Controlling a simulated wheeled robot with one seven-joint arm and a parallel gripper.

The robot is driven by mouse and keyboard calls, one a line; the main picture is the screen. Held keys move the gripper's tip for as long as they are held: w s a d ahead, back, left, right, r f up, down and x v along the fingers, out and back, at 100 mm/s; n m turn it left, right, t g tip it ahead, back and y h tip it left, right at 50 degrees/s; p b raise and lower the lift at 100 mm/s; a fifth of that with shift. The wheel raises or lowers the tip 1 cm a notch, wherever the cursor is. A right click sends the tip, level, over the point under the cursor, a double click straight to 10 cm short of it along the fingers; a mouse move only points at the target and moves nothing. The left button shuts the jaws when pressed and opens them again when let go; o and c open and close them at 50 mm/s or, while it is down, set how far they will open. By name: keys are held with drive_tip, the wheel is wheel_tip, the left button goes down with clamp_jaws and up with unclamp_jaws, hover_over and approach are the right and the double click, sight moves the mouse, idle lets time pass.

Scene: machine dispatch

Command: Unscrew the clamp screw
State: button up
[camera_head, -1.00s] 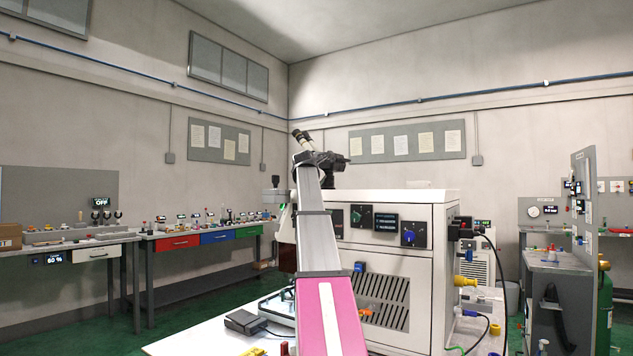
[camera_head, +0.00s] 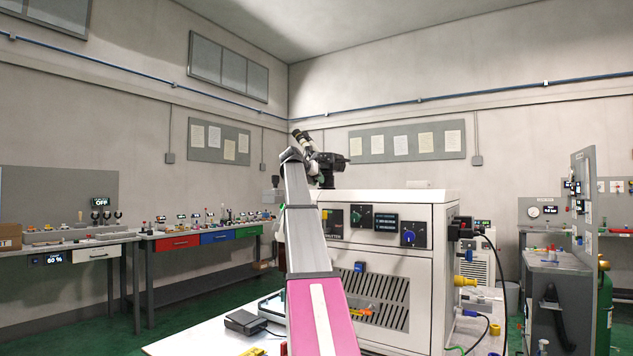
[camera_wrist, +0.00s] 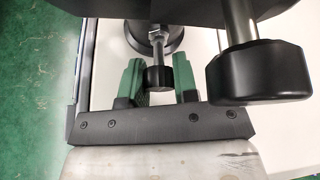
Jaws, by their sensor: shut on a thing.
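In the wrist view, my gripper (camera_wrist: 160,70) has two green fingers, one on each side of a small black knob (camera_wrist: 159,78). The gripper is shut on this knob. I take it to be the clamp screw's head.
A larger black knob (camera_wrist: 258,72) on a metal stem sits close to the right of my fingers. In the head view, a white machine cabinet (camera_head: 440,265) stands right of my arm on a white table (camera_head: 190,340). A small black box (camera_head: 245,321) lies left of the arm.

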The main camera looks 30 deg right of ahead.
drive_tip(key=shift+w+n+h, duration=0.1)
drive_tip(key=shift+n+h, duration=0.2)
drive_tip(key=shift+n, duration=0.1)
drive_tip(key=shift+g, duration=0.3)
drive_tip(key=o, duration=0.6)
drive_tip(key=shift+o, duration=0.2)
drive_tip(key=v, duration=1)
drive_tip(key=shift+a+r, duration=0.2)
drive_tip(key=shift+a, duration=0.15)
drive_tip(key=shift+s, duration=0.2)
